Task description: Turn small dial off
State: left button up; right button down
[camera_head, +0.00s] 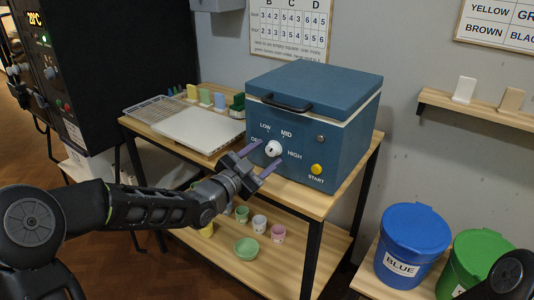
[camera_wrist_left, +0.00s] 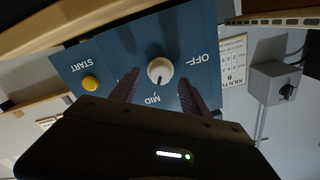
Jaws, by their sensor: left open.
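The white dial (camera_head: 274,148) is on the front of a blue box-shaped kiln (camera_head: 338,150), ringed by the labels OFF, LOW, MID and HIGH. In the left wrist view the dial (camera_wrist_left: 160,70) appears upside down, with a dark mark on its edge toward MID. My left gripper (camera_head: 259,158) is open in front of the dial. Its two purple fingers (camera_wrist_left: 158,92) lie on either side of the dial in the wrist view, with nothing between them gripped. I cannot tell whether they touch the dial. My right gripper is not in view.
A yellow START button (camera_head: 317,169) and a small grey knob (camera_head: 320,138) sit right of the dial. The kiln stands on a wooden table (camera_head: 308,202) beside a white board (camera_head: 199,130). Cups and a green bowl (camera_head: 247,248) are on the shelf below. A blue bucket (camera_head: 411,245) stands right.

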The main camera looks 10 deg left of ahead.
pick_arm(q)
jog(key=shift+w+d, duration=0.25)
jog(key=shift+w, duration=0.45)
grip_shut()
